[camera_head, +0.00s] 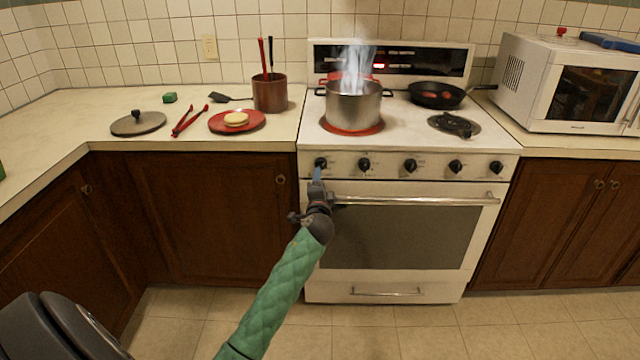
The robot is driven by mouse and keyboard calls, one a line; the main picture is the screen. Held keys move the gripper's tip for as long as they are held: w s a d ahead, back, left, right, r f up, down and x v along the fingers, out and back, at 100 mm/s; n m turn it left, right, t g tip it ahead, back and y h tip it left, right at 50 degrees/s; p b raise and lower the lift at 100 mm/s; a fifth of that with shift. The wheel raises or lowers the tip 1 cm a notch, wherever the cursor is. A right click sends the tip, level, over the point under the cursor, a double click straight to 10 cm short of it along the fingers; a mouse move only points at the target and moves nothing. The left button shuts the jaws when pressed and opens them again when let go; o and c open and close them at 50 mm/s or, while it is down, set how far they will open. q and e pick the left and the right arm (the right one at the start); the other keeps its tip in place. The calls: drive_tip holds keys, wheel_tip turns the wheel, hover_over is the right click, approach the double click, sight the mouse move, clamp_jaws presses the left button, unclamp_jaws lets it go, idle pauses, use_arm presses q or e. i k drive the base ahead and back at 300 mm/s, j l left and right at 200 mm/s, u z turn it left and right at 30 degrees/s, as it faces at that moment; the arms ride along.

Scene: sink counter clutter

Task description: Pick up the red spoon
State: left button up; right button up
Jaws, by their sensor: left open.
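A long red handle (263,56) stands upright in a brown crock (270,93) on the counter left of the stove. It may be the red spoon; its lower end is hidden inside the crock. A black handle (270,54) stands beside it. My left gripper (317,176) is in front of the stove, near the leftmost knob and the left end of the oven handle. It is open and apart from the crock, lower and to the right of it. Nothing shows in its jaws. My right gripper is out of view.
A steaming pot (353,104) stands on a glowing red burner, right of the crock. A red plate (254,125) with a round pale food item, red tongs (189,121), a lid (138,124) and a black spatula (229,97) lie on the left counter. A frying pan (437,97) is behind right.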

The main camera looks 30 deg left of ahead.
sight(260, 39)
drive_tip(key=u, duration=1.35)
